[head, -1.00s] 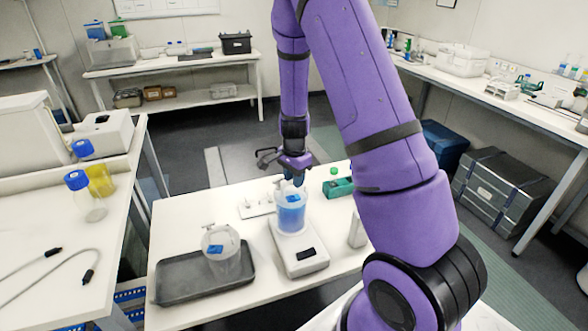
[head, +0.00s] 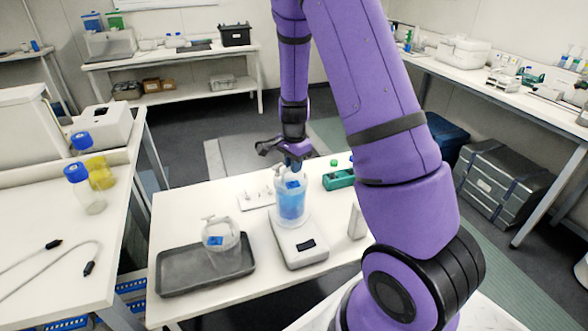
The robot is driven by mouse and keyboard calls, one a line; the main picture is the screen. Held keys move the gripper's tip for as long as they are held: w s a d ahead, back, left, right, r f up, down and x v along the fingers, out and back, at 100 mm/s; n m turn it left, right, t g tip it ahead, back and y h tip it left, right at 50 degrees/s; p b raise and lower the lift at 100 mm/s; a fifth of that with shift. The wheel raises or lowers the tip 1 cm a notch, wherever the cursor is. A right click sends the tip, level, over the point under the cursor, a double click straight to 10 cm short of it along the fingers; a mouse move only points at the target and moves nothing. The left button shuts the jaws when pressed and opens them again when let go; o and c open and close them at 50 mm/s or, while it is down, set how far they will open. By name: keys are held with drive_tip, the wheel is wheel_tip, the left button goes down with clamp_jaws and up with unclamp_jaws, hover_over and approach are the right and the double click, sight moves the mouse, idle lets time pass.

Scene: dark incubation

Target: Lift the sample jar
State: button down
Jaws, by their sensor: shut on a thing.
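A clear jar with blue liquid and a blue label (head: 291,204) is upright over the white balance (head: 299,244) on the near table. My gripper (head: 292,164) points down from above and is shut at the top of this jar. The fingertips and the exact grip are too small to see clearly. I cannot tell whether the jar's base touches the balance pan. A second clear jar with a blue label (head: 226,255) stands in the dark tray (head: 178,281) to the left.
A white rack with small pegs (head: 254,199) lies behind left of the balance. A green box (head: 340,179) is behind right, and a small white block (head: 356,222) stands to the right. Bottles with blue caps (head: 77,174) stand on the left bench. Bare tabletop lies at the back left.

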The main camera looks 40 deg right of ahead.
drive_tip(key=shift+r, duration=2.05)
drive_tip(key=shift+s, duration=0.1)
